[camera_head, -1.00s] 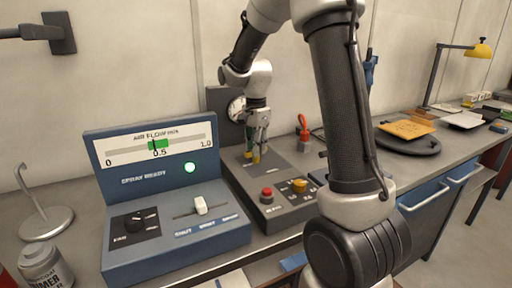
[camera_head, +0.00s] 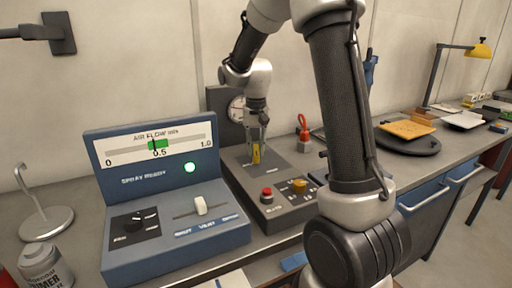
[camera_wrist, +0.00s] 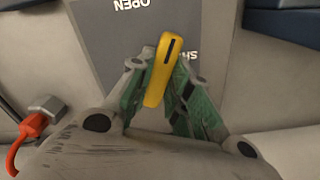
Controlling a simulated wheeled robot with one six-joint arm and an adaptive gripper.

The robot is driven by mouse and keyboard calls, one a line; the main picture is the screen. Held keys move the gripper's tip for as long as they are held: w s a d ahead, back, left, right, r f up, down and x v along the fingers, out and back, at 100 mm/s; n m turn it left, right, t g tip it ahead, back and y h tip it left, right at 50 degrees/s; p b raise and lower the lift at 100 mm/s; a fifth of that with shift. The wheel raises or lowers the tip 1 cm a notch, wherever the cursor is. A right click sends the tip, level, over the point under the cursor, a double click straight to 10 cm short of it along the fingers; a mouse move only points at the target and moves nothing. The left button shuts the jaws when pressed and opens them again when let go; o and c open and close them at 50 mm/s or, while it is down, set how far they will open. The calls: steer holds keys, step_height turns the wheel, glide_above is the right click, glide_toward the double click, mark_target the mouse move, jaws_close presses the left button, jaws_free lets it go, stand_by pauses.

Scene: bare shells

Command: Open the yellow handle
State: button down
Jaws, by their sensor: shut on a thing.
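The yellow handle (camera_head: 256,155) stands on the grey top plate of the dark control box, in front of a round gauge. In the wrist view the yellow handle (camera_wrist: 161,72) is a long rounded bar with a dark slot, slightly tilted, beside the plate lettering "OPEN" and a partly hidden "SH…". My gripper (camera_head: 256,148) points down over the box with its fingers at the handle. In the wrist view my gripper (camera_wrist: 162,80) has a green-padded finger on each side of the handle and is shut on it. The lower end of the handle lies between the fingers.
The blue air flow panel (camera_head: 172,245) stands close on the left, with a lit green lamp. A red button (camera_head: 267,195) and a yellow knob (camera_head: 300,186) sit on the box front. An orange-red looped item (camera_head: 304,130) stands to the right of the box.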

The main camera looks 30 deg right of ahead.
mark_target(256, 149)
steer(key=n, duration=0.4)
steer(key=shift+n, duration=0.3)
stand_by(0.5)
steer(key=c, duration=1.3)
jaws_free()
step_height(256, 149, up, 12)
